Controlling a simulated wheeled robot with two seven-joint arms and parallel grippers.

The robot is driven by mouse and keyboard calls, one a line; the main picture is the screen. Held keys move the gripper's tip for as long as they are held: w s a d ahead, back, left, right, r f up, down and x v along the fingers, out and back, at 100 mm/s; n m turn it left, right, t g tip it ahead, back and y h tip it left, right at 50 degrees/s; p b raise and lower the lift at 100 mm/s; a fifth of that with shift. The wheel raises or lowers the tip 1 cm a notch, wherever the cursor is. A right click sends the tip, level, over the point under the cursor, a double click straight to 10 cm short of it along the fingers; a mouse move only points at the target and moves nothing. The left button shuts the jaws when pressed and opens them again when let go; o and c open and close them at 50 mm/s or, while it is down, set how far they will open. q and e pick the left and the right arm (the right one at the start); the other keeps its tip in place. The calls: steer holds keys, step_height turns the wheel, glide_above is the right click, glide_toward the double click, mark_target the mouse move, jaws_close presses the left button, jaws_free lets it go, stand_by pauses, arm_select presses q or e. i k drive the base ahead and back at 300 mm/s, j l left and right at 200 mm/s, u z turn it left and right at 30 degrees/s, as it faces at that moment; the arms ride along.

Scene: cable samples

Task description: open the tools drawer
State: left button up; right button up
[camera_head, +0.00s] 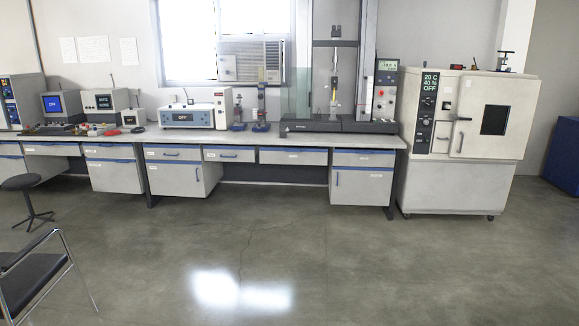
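A long lab bench (260,141) along the back wall has a row of shut drawers under its top. They include a drawer at left centre (173,159), a narrow middle drawer (230,159), a wider drawer (293,160) and a drawer at the right end (363,162). More shut drawers sit further left, such as this one (112,156). The drawers are pale with blue trim, and some show blue handles. Their small white labels are too small to read, so I cannot tell which is the tools drawer. Neither of my grippers is in view.
Instruments and a tall test machine (335,122) stand on the bench. A large white chamber (480,178) stands right of it. A dark stool (24,183) and a black chair (30,280) are at left. The grey floor (280,240) before the bench is clear.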

mark_target(304, 156)
steer(key=i, duration=3.7)
steer(key=i+z, duration=0.25)
steer(key=i, duration=0.45)
steer(key=i+j+z, duration=0.25)
steer(key=i, duration=0.45)
steer(key=i+j+z, duration=0.25)
steer(key=i+z, duration=0.15)
steer(key=i+j+z, duration=0.4)
steer(key=i+j, duration=0.05)
steer(key=i, duration=0.1)
